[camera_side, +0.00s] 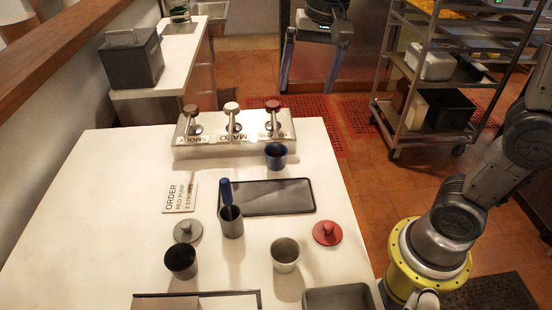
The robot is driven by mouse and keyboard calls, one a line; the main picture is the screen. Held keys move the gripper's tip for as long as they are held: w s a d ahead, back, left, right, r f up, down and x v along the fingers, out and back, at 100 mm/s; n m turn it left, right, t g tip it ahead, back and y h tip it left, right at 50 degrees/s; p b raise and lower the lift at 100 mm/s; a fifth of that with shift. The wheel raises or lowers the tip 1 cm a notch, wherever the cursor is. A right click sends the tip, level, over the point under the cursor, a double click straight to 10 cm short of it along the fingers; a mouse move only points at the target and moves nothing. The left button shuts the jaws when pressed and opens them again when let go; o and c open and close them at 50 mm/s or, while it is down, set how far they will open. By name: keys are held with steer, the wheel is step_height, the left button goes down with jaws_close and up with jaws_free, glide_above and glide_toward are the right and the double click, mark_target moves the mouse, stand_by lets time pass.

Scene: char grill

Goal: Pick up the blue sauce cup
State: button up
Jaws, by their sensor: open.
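The blue sauce cup (276,158) stands upright on the white table, in front of the right end of the pump stand and just behind the black tray. Its dark opening faces up. My gripper (306,90) hangs at the top of the view, with its two long fingers pointing down and spread wide apart. Nothing is between the fingers. The fingertips show above the cup and a little to its right in the picture, clear of it. The exact height and depth of the gripper over the table cannot be told from this one view.
The pump stand (222,153) with three pumps is close behind the cup. The black tray (265,198) lies in front. A metal holder (231,226) with a blue-handled tool, a dark cup (181,262), a grey cup (285,254) and a red lid (327,233) stand nearer.

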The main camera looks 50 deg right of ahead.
steer(key=g, duration=0.2)
glide_above(276, 129)
step_height(276, 129, down, 5)
steer(key=shift+d+r, duration=0.1)
steer(key=shift+d, duration=0.05)
step_height(276, 129, down, 9)
steer(key=shift+r, duration=0.1)
steer(key=shift+f, duration=3.25)
jaws_close()
steer(key=shift+r, duration=0.1)
